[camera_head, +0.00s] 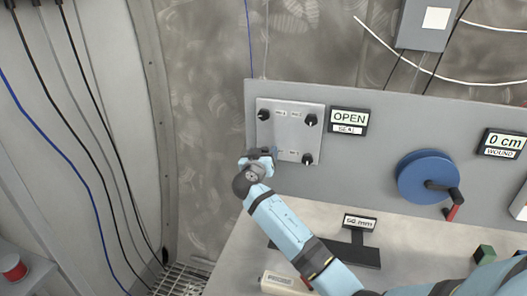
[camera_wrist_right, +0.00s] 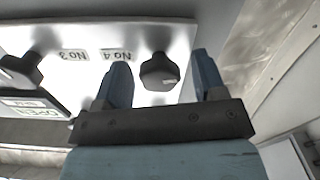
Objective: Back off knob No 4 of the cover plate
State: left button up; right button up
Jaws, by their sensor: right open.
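The light grey cover plate (camera_head: 290,131) sits on a grey panel, with dark knobs at its corners. Three knobs show in the head view: upper left (camera_head: 263,115), upper right (camera_head: 311,120) and lower right (camera_head: 307,159). The lower left corner is hidden by my right gripper (camera_head: 258,156). In the right wrist view, knob No 4 (camera_wrist_right: 160,72) is beside its upside-down label (camera_wrist_right: 117,55). The open right gripper (camera_wrist_right: 162,80) has one finger on each side of that knob; whether they touch it I cannot tell. Knob No 3 (camera_wrist_right: 20,70) is farther left. My left gripper is not seen.
A sign reading OPEN, SEAL (camera_head: 348,121) is right of the plate. A blue reel (camera_head: 426,177) with a crank and a 0 cm display (camera_head: 503,143) are farther right. A small display on a stand (camera_head: 360,222) and a green block (camera_head: 484,254) are on the bench below.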

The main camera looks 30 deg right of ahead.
jog(key=shift+w+d, duration=0.1)
jog(key=shift+d, duration=0.05)
jog(key=shift+c, duration=0.2)
jog(key=c, duration=0.9)
jog(key=shift+n, duration=0.3)
